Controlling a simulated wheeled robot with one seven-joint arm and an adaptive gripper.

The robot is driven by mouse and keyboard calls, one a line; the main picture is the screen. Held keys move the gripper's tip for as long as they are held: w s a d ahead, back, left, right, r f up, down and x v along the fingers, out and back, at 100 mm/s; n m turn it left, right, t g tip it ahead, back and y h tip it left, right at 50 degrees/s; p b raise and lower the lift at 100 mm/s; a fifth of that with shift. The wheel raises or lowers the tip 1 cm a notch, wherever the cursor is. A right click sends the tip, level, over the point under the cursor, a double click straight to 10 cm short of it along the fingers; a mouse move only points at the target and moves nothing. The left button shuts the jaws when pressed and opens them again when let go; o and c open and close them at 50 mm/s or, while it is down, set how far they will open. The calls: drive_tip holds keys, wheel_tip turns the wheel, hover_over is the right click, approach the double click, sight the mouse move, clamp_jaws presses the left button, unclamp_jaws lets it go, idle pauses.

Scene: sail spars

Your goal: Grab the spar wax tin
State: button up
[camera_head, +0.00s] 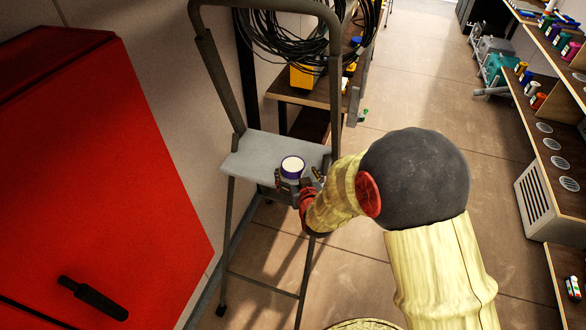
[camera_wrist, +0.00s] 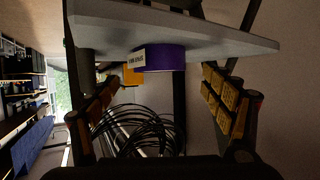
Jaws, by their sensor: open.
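The spar wax tin (camera_head: 292,166) is a short round purple tin with a white top, on the grey platform (camera_head: 250,152) of a folding step ladder. In the wrist view, which looks upside down, the purple tin (camera_wrist: 168,58) rests against the platform (camera_wrist: 215,36) and has a pale label, too small to read surely. My gripper (camera_head: 299,181) is at the platform's front edge, close to the tin on its near side. In the wrist view my gripper (camera_wrist: 160,88) has its two fingers apart, with the tin ahead between them and no contact visible.
The ladder's handrail (camera_head: 332,70) rises around the platform. A red cabinet (camera_head: 110,160) stands at the left. Coiled black cables (camera_head: 305,35) hang behind, by a shelf with a yellow item (camera_head: 303,76). Shelves of spools (camera_head: 560,120) line the right. The middle floor is clear.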

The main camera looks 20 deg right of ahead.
sight(293, 165)
drive_tip(key=b+x, duration=0.2)
drive_tip(key=x, duration=0.4)
drive_tip(key=shift+w, duration=0.2)
drive_tip(key=shift+c, duration=1)
drive_tip(key=c, duration=1.4)
drive_tip(key=shift+c, duration=0.4)
drive_tip(key=shift+r, duration=0.1)
